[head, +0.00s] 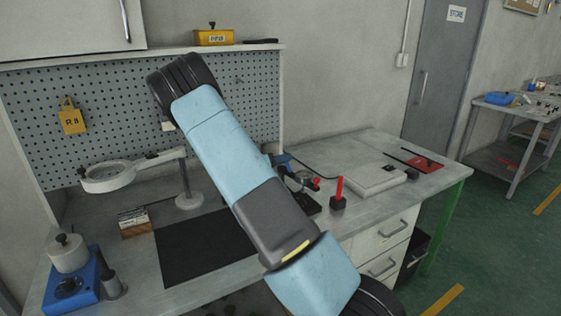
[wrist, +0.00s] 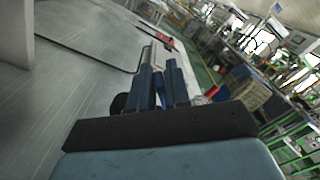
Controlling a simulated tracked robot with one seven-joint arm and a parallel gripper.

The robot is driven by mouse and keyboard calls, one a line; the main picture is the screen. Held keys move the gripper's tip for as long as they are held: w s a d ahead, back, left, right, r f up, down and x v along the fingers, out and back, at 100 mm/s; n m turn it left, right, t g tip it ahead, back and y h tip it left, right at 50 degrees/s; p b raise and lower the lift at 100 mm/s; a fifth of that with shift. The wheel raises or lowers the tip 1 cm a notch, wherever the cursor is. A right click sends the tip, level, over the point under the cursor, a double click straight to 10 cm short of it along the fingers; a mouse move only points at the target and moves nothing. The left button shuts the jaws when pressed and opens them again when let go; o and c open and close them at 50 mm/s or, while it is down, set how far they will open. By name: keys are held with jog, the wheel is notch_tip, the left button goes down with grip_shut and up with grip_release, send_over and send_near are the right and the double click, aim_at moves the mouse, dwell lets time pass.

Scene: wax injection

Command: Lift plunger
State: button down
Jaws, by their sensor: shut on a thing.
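My gripper (wrist: 161,72) shows in the wrist view as two dark blue fingers close together, pointing toward the far right of the bench. It is shut on what I take to be the plunger, which the fingers mostly hide. In the head view my light blue arm covers most of the gripper, and only a bit of blue (head: 283,161) shows beside it. Just past it is a small dark stand (head: 306,203) with a ring-shaped part (head: 303,178) and a red tip. How the plunger sits relative to this stand is hidden.
A red stick in a black block (head: 338,203) stands close to the right. A pale flat box (head: 372,181) and a red pad (head: 422,163) lie farther right. A magnifier lamp (head: 108,178), black mat (head: 185,258) and blue wax pot (head: 72,290) are at left.

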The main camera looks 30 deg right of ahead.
jog(key=c, duration=1.5)
grip_release()
jog(key=shift+d+f, duration=0.1)
jog(key=shift+f, duration=0.05)
jog(key=a, duration=1.4)
jog(key=shift+s, duration=0.15)
